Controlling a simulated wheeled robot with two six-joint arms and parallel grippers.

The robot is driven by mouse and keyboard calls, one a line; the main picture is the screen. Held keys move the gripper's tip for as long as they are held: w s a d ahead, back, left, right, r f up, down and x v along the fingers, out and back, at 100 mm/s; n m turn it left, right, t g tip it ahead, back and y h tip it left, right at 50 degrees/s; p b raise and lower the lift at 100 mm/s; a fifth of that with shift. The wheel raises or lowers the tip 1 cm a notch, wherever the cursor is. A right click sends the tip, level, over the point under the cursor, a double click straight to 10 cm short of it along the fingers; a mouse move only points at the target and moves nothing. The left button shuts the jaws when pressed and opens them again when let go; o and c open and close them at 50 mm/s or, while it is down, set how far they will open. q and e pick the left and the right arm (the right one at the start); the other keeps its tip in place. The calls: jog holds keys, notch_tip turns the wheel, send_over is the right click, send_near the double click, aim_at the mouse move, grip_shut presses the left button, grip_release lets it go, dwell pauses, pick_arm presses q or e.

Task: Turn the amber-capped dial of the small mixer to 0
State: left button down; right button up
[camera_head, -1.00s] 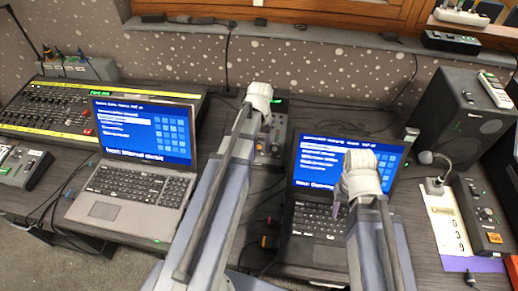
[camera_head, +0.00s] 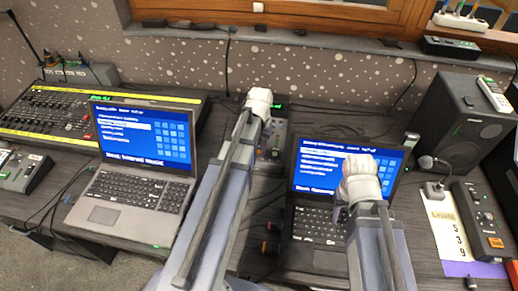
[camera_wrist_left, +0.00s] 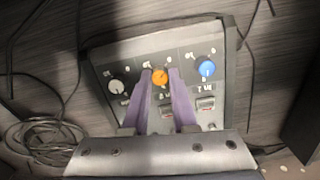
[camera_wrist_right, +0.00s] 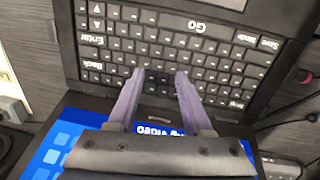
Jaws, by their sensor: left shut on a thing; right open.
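The small mixer (camera_wrist_left: 210,45) is a dark box with a grey panel, in the left wrist view. Its amber-capped dial (camera_wrist_left: 161,77) is in the middle, between a white-capped dial (camera_wrist_left: 116,86) and a blue-capped dial (camera_wrist_left: 206,67). My left gripper (camera_wrist_left: 160,82) has its two purple fingers on either side of the amber cap and is shut on it. The small marks around the dial are too blurred to read its setting. In the head view my left arm partly covers the mixer (camera_head: 274,143). My right gripper (camera_wrist_right: 156,76) is open and empty above a laptop keyboard.
The right laptop (camera_head: 318,226) stands close beside the mixer, the left laptop (camera_head: 135,188) on its other side. A large mixing desk (camera_head: 50,118) is at the left, a speaker (camera_head: 462,125) at the right. Loose cables lie beside the mixer.

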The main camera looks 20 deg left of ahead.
aim_at(258, 152)
pick_arm(q)
jog(key=shift+n, duration=0.9)
jog(key=c, duration=0.7)
grip_release()
notch_tip(258, 152, up, 8)
jog(key=p, duration=0.8)
jog(key=shift+f, duration=0.1)
pick_arm(e)
notch_tip(258, 152, up, 8)
pick_arm(q)
jog(key=shift+s, duration=0.15)
pick_arm(e)
jog(key=shift+s+f, duration=0.1)
jog(key=shift+f, duration=0.05)
